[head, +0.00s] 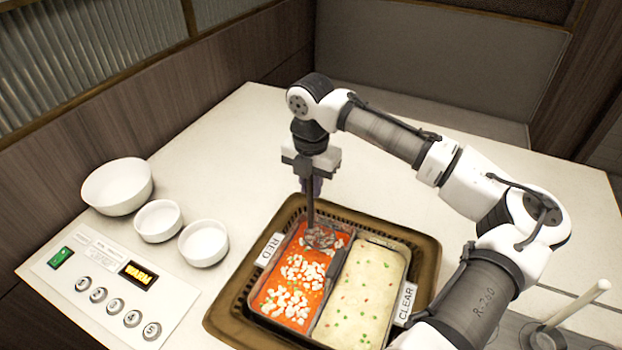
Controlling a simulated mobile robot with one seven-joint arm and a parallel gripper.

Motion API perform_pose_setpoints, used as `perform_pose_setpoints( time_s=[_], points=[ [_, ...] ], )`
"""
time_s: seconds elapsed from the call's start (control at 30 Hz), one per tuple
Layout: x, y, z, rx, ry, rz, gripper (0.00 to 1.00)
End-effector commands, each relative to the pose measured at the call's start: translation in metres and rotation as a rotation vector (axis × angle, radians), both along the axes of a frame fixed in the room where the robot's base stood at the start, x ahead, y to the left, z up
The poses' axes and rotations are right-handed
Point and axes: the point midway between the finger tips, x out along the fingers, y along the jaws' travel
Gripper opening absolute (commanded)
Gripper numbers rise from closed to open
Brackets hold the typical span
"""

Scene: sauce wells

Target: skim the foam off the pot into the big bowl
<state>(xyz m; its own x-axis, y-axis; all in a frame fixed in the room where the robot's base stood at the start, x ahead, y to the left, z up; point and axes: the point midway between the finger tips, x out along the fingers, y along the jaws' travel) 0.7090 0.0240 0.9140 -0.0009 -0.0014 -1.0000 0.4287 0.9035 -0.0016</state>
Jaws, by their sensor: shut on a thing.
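The pot (413,262) is split by a divider into a red compartment and a pale compartment (362,290). White foam (303,268) lies in clumps on the red broth (262,297). My gripper (311,178) is above the far end of the red side, shut on the handle of a skimmer (310,212). The skimmer hangs upright. Its perforated head (321,237) is at the red surface near the far wall, beyond most of the foam; its exact depth is unclear. The big white bowl (117,186) stands at the left of the table.
Two smaller white bowls (158,221) (203,243) stand between the big bowl and the pot. A control panel (110,290) with numbered buttons is at front left. RED (269,251) and CLEAR (405,303) labels mark the pot. A pale rod on a stand (575,307) is at lower right.

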Motion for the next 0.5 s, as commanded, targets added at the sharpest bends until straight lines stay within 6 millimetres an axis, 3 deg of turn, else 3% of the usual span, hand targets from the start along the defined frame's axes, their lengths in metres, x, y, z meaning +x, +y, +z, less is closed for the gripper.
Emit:
perform_pose_setpoints(
  time_s=[0.5],
  points=[
    [0.0, 0.0, -0.035, 0.0, 0.001, 0.0, 0.0]
  ],
)
